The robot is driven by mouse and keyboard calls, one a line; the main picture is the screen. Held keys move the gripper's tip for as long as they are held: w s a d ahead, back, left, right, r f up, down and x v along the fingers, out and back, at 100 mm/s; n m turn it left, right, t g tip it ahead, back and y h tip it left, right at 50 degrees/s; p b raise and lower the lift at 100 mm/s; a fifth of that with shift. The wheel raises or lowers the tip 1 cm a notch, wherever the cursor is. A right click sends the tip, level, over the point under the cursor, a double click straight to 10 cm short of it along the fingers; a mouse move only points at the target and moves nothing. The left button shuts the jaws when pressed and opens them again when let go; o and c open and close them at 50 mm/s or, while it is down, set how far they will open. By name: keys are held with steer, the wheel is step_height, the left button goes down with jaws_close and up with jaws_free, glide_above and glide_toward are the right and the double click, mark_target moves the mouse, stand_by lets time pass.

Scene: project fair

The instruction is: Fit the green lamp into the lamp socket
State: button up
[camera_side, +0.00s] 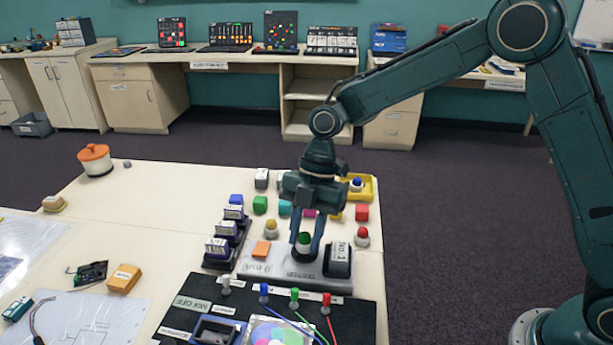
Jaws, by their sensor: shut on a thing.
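The green lamp (304,238) shows as a small green dome between the fingers of my gripper (306,243). My gripper points straight down and is shut on it. The lamp is upright over the grey base (257,268), near its middle.
Close by are a red lamp (362,236), a yellow lamp (271,228) and a dark rack (218,262). A black board (185,319) with coloured plugs lies in front.

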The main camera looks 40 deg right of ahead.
steer(key=shift+f, duration=0.55)
stand_by(0.4)
steer(key=o, duration=1)
steer(key=shift+s, duration=0.1)
steer(key=shift+f, duration=0.1)
steer(key=shift+c, duration=0.8)
steer(key=o, duration=0.3)
steer(key=shift+r, duration=3.6)
